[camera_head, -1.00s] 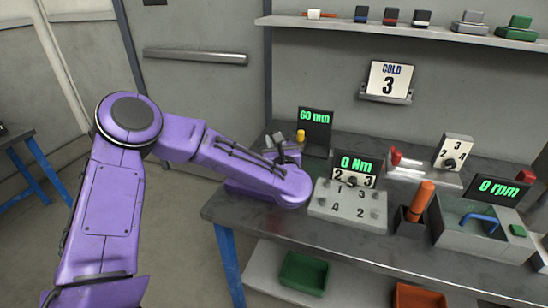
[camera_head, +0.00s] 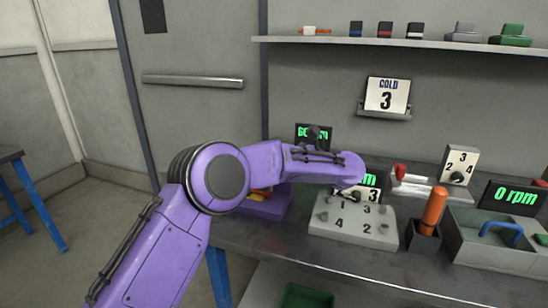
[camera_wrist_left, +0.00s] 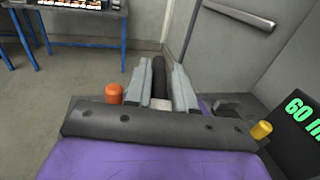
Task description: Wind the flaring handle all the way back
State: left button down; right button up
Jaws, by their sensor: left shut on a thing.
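In the left wrist view my left gripper (camera_wrist_left: 160,80) is shut on a dark upright bar, the flaring handle (camera_wrist_left: 159,68), between its two grey fingers. Its far end is hard to make out. In the head view my purple forearm lies in front of the flaring station, and the gripper's fingers and the handle cannot be made out. The station's purple base (camera_head: 262,208) shows below the arm. Its display (camera_head: 303,131) is partly covered in the head view; in the left wrist view the display (camera_wrist_left: 303,118) reads 60 mm. My right gripper is not in view.
Right of the arm stand a numbered bolt block (camera_head: 352,222), an orange-handled tool (camera_head: 434,207) in a holder and a grey bin (camera_head: 490,248) with a blue handle. An orange knob (camera_wrist_left: 115,93) and a yellow knob (camera_wrist_left: 261,130) flank the gripper in the left wrist view.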

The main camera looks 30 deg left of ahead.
pick_arm(q)
jog(key=shift+r+n+g, duration=0.1)
jog(key=shift+n+g, duration=0.3)
jog(key=shift+g, duration=0.2)
jog(key=c, duration=1)
grip_release()
jog(key=shift+a, duration=0.1)
jog(key=shift+c, duration=0.2)
jog(key=w+d+b, duration=0.1)
jog(key=d, duration=0.9)
jog(key=shift+d, duration=0.3)
